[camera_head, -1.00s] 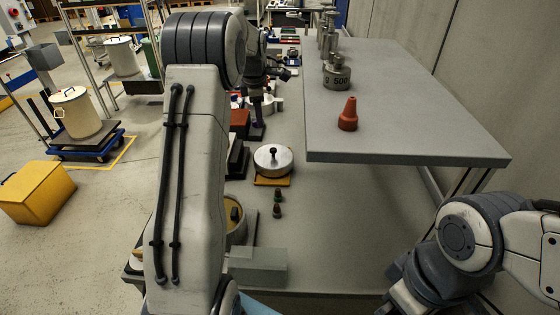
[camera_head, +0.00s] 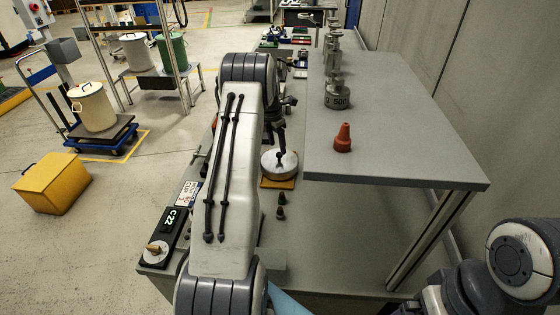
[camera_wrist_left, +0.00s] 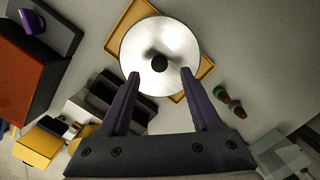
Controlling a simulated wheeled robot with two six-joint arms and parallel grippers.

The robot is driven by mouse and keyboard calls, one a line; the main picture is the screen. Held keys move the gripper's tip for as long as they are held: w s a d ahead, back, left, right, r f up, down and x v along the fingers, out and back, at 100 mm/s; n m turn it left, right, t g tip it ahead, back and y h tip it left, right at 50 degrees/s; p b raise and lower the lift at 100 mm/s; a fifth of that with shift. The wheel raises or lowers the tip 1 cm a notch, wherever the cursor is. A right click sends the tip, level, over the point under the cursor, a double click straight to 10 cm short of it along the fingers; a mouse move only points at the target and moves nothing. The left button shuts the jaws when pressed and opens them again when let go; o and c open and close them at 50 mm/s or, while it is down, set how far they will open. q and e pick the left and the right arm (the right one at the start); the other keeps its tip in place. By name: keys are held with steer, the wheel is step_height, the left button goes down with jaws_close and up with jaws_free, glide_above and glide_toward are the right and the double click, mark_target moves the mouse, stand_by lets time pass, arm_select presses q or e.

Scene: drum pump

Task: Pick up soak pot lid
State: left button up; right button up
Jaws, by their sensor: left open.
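The soak pot lid (camera_head: 289,164) is a round silver disc with a black knob, lying on an orange-yellow mat or tray (camera_head: 268,183) on the lower bench. In the left wrist view the lid (camera_wrist_left: 160,38) fills the upper middle, with its knob (camera_wrist_left: 159,63) between the fingers in the picture. My left gripper (camera_head: 281,151) is directly above the lid in the head view. Its purple-grey fingers are open and empty in the wrist view (camera_wrist_left: 160,73). The gap between the fingertips and knob is hard to judge. My right arm shows at lower right; its fingers are not visible.
Two small dark-based pieces (camera_head: 281,204) stand close in front of the lid. A raised grey shelf (camera_head: 400,120) runs along the right, carrying a red cone-shaped piece (camera_head: 343,138) and steel weights (camera_head: 338,95). A display unit (camera_head: 168,225) sits left of my arm.

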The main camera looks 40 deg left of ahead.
mark_target(279, 154)
arm_select(q)
steer(key=f, duration=0.2)
steer(key=f+p, duration=0.1)
steer(key=f, duration=0.1)
steer(key=shift+w, duration=0.4)
jaws_close()
stand_by(1.0)
